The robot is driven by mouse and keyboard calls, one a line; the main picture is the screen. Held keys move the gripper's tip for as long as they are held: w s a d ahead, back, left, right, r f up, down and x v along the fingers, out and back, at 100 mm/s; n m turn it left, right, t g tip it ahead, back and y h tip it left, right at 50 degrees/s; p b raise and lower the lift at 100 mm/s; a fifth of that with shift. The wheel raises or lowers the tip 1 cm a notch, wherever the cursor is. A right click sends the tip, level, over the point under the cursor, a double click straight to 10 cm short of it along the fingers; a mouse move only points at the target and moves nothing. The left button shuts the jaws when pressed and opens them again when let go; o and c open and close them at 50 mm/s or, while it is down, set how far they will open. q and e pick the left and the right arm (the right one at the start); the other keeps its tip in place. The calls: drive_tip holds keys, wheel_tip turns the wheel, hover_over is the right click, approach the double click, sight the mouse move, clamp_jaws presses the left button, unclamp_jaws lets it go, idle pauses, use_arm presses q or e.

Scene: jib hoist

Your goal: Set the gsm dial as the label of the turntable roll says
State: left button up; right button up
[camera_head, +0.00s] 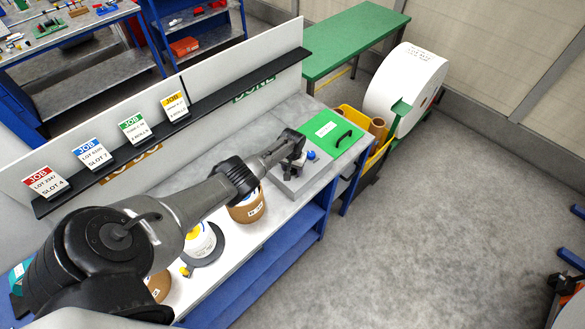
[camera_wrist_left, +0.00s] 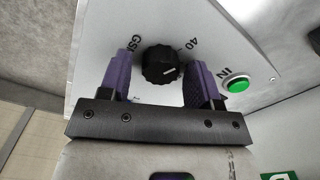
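The gsm dial (camera_wrist_left: 160,65) is a black ribbed knob with a white pointer line, on a pale panel marked "GSM" and "40" in the left wrist view. The pointer is toward the side of the "40". My left gripper (camera_wrist_left: 162,78) is open, with one purple finger on each side of the knob; a gap shows on the left, and contact on the right is unclear. In the head view my left gripper (camera_head: 294,160) is at the grey control box (camera_head: 308,182). A roll with a white and yellow label (camera_head: 200,240) sits on a dark round plate; its print is too small to read.
A green button (camera_wrist_left: 237,84) sits close to the right finger. Brown rolls (camera_head: 246,208) stand on the bench near my forearm. A green plate with a black handle (camera_head: 334,132) is behind the box. Job cards (camera_head: 91,153) line the ledge. Open floor lies right.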

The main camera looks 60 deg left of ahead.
sight(292, 169)
use_arm(q)
drive_tip(key=shift+o, duration=0.3)
drive_tip(key=shift+r+p, duration=0.3)
drive_tip(key=shift+r, duration=0.2)
wheel_tip(292, 169, up, 4)
drive_tip(key=shift+r+p, duration=0.1)
drive_tip(key=shift+p, duration=0.9)
wheel_tip(292, 169, up, 9)
drive_tip(key=shift+f+p, duration=0.2)
drive_tip(key=shift+p, duration=0.2)
